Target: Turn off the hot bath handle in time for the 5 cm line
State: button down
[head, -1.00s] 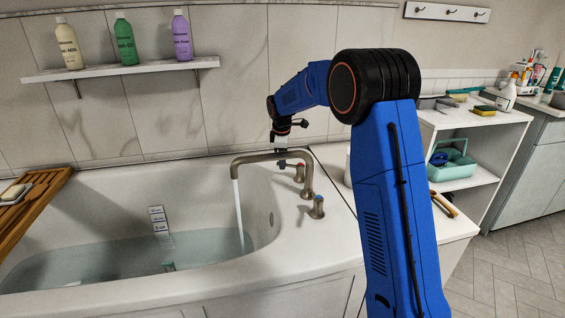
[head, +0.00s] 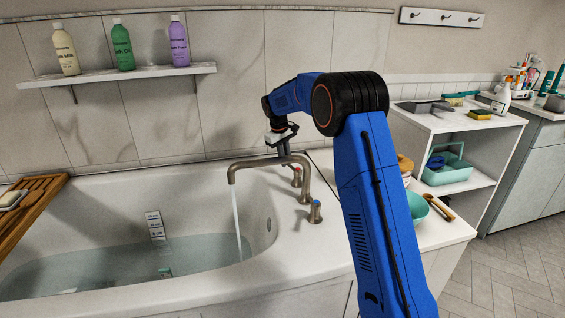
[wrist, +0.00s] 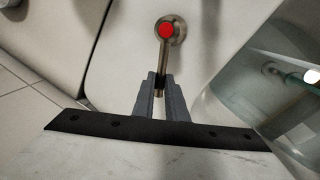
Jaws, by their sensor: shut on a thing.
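The hot bath handle, with a red cap, shows in the wrist view (wrist: 165,52) and beside the spout in the head view (head: 297,177). Its lever points down between the fingers of my gripper (wrist: 161,84), which are shut on the lever's end. In the head view my gripper (head: 284,153) is partly hidden behind the spout (head: 265,161). Water (head: 236,220) runs from the spout into the tub. The depth strip (head: 155,224) stands in the tub, with the water surface close below its lowest clear label; the print is too small to read surely.
The blue-marked handle (head: 314,212) stands on the near side of the spout. A teal bowl (head: 416,206) and brushes (head: 436,205) lie on the white surface to the right. A wooden tray (head: 38,200) crosses the tub's left end. Bottles stand on the wall shelf (head: 125,76).

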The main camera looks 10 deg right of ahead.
jog(key=m, duration=0.1)
jog(key=d+m, duration=0.1)
jog(key=shift+w+d+m+g, duration=0.25)
jog(key=shift+w+m+g, duration=0.05)
jog(key=shift+w, duration=0.05)
jog(key=shift+w+d+m, duration=0.15)
jog(key=shift+d+m, duration=0.7)
jog(key=shift+m, duration=0.55)
jog(key=shift+g, duration=0.3)
jog(key=c, duration=1.8)
grip_release()
jog(key=shift+d, duration=0.1)
jog(key=shift+o, duration=0.2)
jog(key=a+r, duration=0.3)
jog(key=r, duration=1.4)
jog(key=shift+a, duration=0.2)
